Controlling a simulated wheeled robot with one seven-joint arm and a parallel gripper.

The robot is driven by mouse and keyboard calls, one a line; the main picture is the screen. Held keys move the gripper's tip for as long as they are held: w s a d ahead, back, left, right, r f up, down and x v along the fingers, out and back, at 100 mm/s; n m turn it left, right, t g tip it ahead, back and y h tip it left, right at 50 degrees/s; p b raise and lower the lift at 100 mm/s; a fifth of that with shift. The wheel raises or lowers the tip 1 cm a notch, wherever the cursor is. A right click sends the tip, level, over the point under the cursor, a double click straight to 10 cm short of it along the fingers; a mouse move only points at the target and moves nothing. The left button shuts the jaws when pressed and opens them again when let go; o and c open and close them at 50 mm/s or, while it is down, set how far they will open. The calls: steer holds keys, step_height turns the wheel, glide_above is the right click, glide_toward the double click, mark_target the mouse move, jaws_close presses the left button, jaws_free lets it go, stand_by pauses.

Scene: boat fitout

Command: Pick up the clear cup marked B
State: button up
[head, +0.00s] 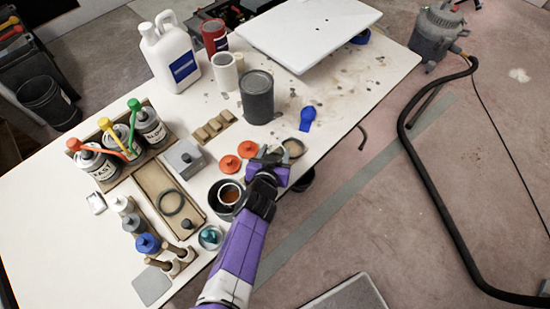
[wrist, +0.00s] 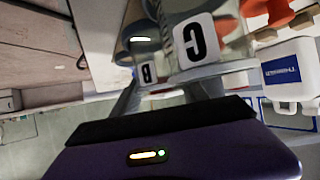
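In the wrist view a clear cup with a white label marked B (wrist: 148,73) stands beyond my gripper, its label showing between the fingers. In the head view my gripper (head: 276,156) is low at the table's right edge, beside a round-rimmed cup (head: 293,148). I cannot read a letter on that cup there, and my gripper partly hides this spot.
A dark grey can (head: 257,97), a blue object (head: 307,119) and a white jug (head: 170,58) stand farther back. A dark pot (head: 225,196) is beside my arm. Several bottles crowd the left. The table's right edge is close.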

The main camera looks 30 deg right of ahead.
steer(key=shift+c, duration=0.8)
steer(key=shift+r, duration=0.1)
